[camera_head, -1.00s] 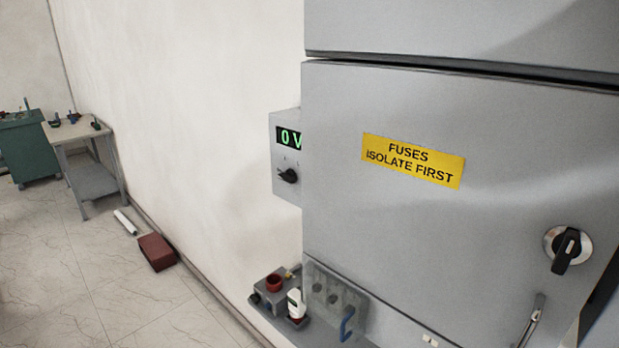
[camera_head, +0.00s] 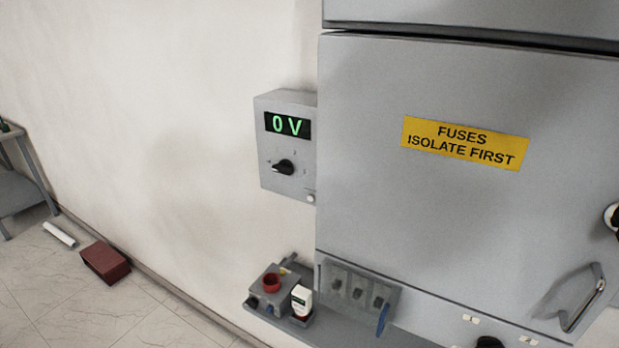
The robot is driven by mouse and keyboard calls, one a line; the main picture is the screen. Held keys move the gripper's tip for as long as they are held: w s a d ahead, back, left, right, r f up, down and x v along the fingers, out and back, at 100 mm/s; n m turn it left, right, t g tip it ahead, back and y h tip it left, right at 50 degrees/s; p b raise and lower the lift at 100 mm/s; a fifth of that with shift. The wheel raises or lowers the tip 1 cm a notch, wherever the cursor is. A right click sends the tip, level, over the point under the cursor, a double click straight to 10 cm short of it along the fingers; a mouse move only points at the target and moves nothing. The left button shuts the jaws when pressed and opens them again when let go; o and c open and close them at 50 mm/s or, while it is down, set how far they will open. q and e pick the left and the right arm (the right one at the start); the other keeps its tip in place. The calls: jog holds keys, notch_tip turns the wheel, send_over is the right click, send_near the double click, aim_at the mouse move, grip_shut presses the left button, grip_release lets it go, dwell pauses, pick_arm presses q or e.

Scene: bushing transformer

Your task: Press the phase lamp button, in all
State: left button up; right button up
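A grey meter box (camera_head: 285,150) is on the wall just left of the large grey cabinet. Its display (camera_head: 287,125) reads "0 V" in green. A black rotary knob (camera_head: 284,167) is below the display. A small round pale button or lamp (camera_head: 310,198) is at the box's lower right corner, close to the cabinet edge. I cannot read any label by it, so I cannot tell if it is the phase lamp button. Neither of my grippers is in view.
The cabinet door (camera_head: 450,210) carries a yellow "FUSES ISOLATE FIRST" sign (camera_head: 465,142) and a handle (camera_head: 583,300). Below the meter box is a shelf with a red-topped grey box (camera_head: 268,290), a white device (camera_head: 301,300) and a switch panel (camera_head: 357,290). A red box (camera_head: 105,262) lies on the floor.

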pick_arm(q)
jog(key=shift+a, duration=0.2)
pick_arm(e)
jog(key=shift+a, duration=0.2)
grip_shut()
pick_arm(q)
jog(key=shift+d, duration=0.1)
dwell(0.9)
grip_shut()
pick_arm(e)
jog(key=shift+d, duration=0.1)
